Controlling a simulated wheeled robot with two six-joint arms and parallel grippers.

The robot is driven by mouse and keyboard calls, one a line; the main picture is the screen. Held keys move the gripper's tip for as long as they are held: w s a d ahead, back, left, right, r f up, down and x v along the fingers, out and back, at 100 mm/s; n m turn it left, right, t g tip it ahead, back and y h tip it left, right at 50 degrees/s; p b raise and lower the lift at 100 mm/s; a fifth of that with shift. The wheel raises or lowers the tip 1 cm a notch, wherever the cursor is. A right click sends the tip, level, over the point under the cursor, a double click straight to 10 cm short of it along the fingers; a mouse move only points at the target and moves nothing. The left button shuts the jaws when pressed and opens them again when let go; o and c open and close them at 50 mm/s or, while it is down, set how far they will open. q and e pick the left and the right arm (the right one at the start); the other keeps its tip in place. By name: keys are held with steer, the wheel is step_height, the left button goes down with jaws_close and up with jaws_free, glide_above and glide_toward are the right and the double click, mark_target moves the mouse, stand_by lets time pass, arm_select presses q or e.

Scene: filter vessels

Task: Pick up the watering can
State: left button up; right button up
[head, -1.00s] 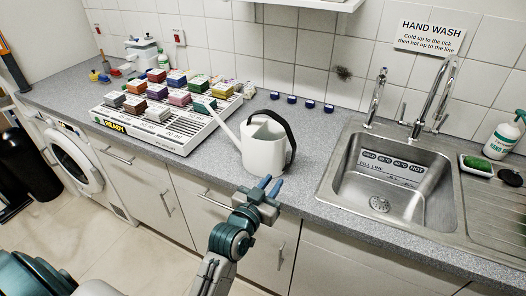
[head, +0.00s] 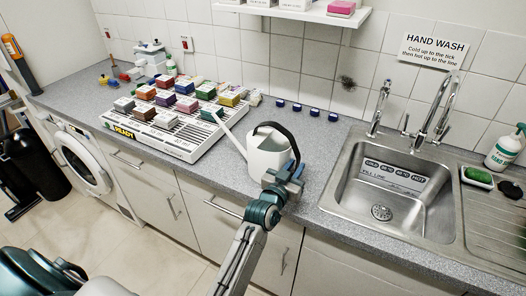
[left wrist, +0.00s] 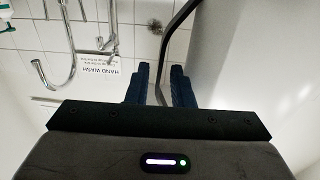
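The white watering can (head: 266,155) stands upright on the grey worktop, its spout pointing up and left and its dark arched handle (head: 287,134) on the right. My left gripper (head: 290,170) is at the lower right part of the handle. In the left wrist view, the handle (left wrist: 168,40) runs down between the two blue fingers, which stand apart with narrow gaps beside it. The can's pale body (left wrist: 255,60) fills the right of that view. The gripper hides part of the handle in the head view. My right gripper is not in view.
A white rack (head: 165,139) with several coloured blocks stands left of the can. The steel sink (head: 345,200) with taps (head: 440,110) is to the right. Several dark blue caps (head: 297,107) lie behind. A shelf (head: 290,14) hangs on the tiled wall.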

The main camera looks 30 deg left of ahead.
arm_select(q)
jaws_close()
steer(key=shift+s, duration=0.1)
stand_by(1.2)
